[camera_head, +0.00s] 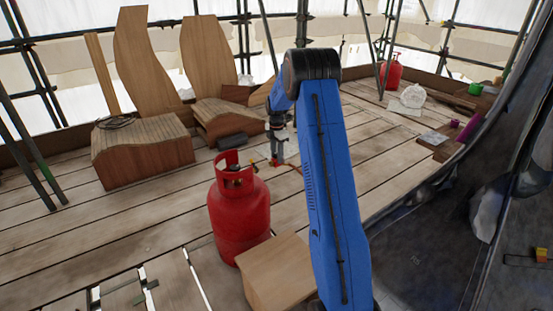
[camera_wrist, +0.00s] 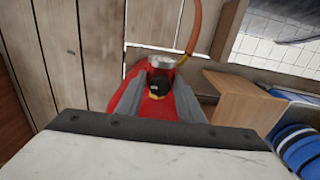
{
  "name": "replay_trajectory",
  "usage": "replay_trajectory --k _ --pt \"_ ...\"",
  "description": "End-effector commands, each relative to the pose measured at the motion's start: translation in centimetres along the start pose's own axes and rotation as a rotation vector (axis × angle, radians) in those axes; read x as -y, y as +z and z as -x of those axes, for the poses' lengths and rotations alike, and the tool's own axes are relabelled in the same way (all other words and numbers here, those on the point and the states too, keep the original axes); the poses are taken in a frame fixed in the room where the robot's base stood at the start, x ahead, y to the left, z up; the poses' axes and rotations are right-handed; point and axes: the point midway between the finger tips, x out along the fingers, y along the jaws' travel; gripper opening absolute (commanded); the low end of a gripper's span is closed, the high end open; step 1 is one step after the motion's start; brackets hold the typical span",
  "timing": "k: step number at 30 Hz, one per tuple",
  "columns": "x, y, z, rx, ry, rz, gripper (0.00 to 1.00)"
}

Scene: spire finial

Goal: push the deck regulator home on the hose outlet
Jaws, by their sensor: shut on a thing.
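My gripper (camera_head: 277,152) points down just behind and right of the red gas cylinder (camera_head: 238,205) in the head view. In the wrist view its two grey fingers (camera_wrist: 162,76) close in on the regulator (camera_wrist: 161,62), which shows a pale metal part. An orange hose (camera_wrist: 194,35) runs up from beside it. A black knob with a yellow edge (camera_wrist: 159,84) shows between the fingers. Red surface of the cylinder (camera_wrist: 133,78) appears behind the fingers. The outlet and any gap to the regulator are hidden or too small to tell.
A wooden box (camera_head: 276,275) stands against the cylinder's near right side. Curved wooden seats (camera_head: 143,150) stand at the back left. Another red cylinder (camera_head: 391,71) stands at the far right. Bare deck planks (camera_head: 130,225) lie to the left, with slots near the front.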

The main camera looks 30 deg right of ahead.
Motion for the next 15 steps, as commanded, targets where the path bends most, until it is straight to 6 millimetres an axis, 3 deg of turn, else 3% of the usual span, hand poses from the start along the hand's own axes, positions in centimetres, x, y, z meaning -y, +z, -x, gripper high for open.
replay_trajectory --k 15 --pt "-0.02 -0.61 0.02 0.000 0.001 0.001 0.14"
